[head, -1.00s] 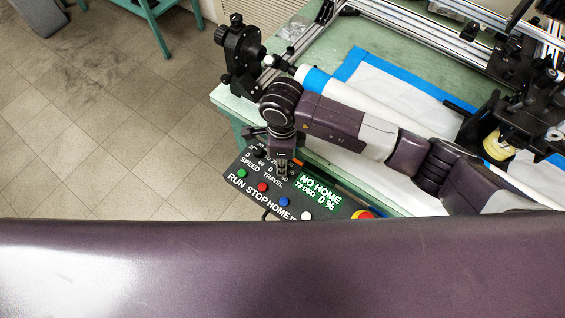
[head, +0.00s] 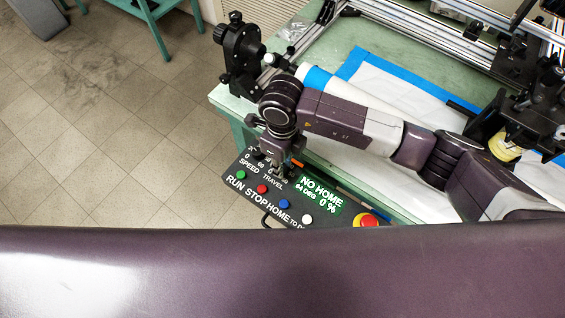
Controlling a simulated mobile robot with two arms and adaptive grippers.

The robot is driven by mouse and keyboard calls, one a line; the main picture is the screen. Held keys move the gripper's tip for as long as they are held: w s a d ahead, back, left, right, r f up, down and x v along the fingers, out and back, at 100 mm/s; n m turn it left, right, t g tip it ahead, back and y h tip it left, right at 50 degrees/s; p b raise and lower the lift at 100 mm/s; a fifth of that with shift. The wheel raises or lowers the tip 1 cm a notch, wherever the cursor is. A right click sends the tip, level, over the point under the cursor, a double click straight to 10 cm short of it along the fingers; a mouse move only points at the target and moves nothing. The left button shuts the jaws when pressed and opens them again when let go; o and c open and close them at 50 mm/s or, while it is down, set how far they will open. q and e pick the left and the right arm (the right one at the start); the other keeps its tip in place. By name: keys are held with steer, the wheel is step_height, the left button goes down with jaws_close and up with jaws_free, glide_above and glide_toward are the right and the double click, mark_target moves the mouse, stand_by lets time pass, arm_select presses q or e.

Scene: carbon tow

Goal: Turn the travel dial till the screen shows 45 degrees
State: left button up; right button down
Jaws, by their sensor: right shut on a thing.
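The black control panel (head: 236,193) hangs at the table's front edge, with SPEED and TRAVEL labels. Its green screen (head: 319,196) reads NO HOME, with a small line that looks like 94 DEG and 0 %. My right gripper (head: 277,170) points down onto the panel just above the TRAVEL label. It is shut on the travel dial, which its fingers mostly hide. My left gripper is out of view.
Green (head: 241,174), red (head: 262,189), blue (head: 284,204) and white (head: 307,219) buttons line the panel near the gripper. A red stop knob (head: 369,220) sits at its right end. A white roll and machine frame fill the table behind.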

steer(key=shift+w+r, duration=0.1)
steer(key=c, duration=1.7)
jaws_free()
step_height(320, 180, up, 12)
